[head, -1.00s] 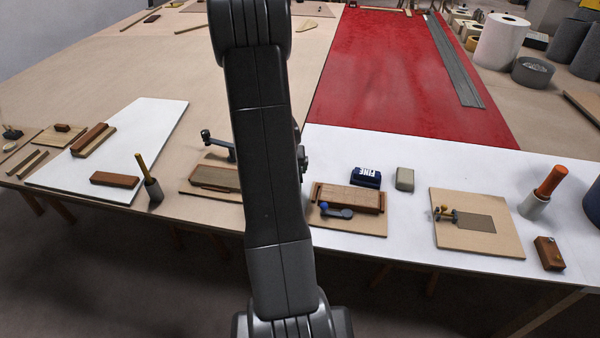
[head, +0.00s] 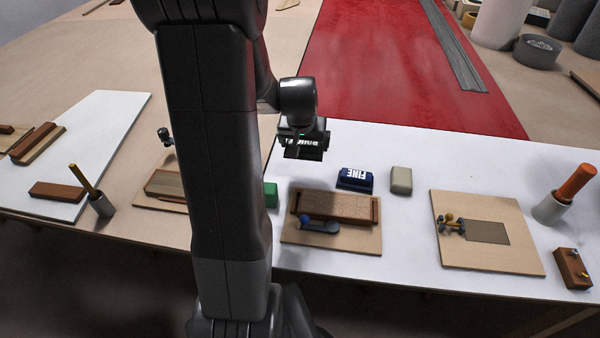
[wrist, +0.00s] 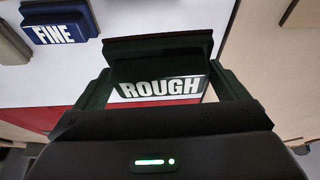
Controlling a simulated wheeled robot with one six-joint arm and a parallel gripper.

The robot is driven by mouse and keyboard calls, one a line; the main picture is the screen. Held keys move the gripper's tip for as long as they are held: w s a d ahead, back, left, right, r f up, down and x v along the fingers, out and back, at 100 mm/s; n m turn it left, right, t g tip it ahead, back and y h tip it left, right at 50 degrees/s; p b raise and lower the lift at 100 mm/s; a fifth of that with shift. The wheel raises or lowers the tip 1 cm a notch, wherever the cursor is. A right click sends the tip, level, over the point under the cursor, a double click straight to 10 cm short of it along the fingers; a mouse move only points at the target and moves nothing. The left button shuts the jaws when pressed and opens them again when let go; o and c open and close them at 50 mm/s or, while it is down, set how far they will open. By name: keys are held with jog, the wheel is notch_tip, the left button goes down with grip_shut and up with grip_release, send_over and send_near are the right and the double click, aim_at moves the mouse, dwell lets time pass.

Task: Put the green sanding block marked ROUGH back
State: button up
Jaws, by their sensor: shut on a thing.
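My gripper (head: 303,140) is shut on the dark green block marked ROUGH (wrist: 160,88). In the wrist view the block lies between the two fingers with its white lettering facing the camera. In the head view the gripper and block appear above the white sheet (head: 430,160), just right of my arm; the lettering is only partly readable there. A smaller green thing (head: 270,195) shows beside my arm, mostly hidden, so I cannot tell its marking.
A blue block marked FINE (head: 356,179) and a beige block (head: 401,180) stand behind a wooden holder (head: 336,205) on a board. A board with small clamps (head: 487,232) lies right. An orange-handled tool in a cup (head: 566,193) stands farther right. White sheet between them is clear.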

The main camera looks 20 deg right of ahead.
aim_at(304, 158)
jog(key=shift+s+d+f, duration=0.15)
jog(key=shift+d+f, duration=0.1)
jog(key=shift+f, duration=0.15)
notch_tip(304, 158, down, 9)
jog(key=shift+f+b, duration=0.1)
jog(key=shift+b, duration=0.35)
jog(key=shift+f+b, duration=0.2)
jog(key=shift+b, duration=0.1)
jog(key=o, duration=0.6)
jog(key=shift+r, duration=0.1)
jog(key=shift+r, duration=0.15)
jog(key=shift+r+p, duration=0.2)
jog(key=shift+p, duration=0.15)
jog(key=p+v, duration=0.1)
jog(key=v, duration=1)
jog(key=shift+s+a+r, duration=0.1)
jog(key=shift+a+r, duration=0.05)
jog(key=shift+r, duration=0.15)
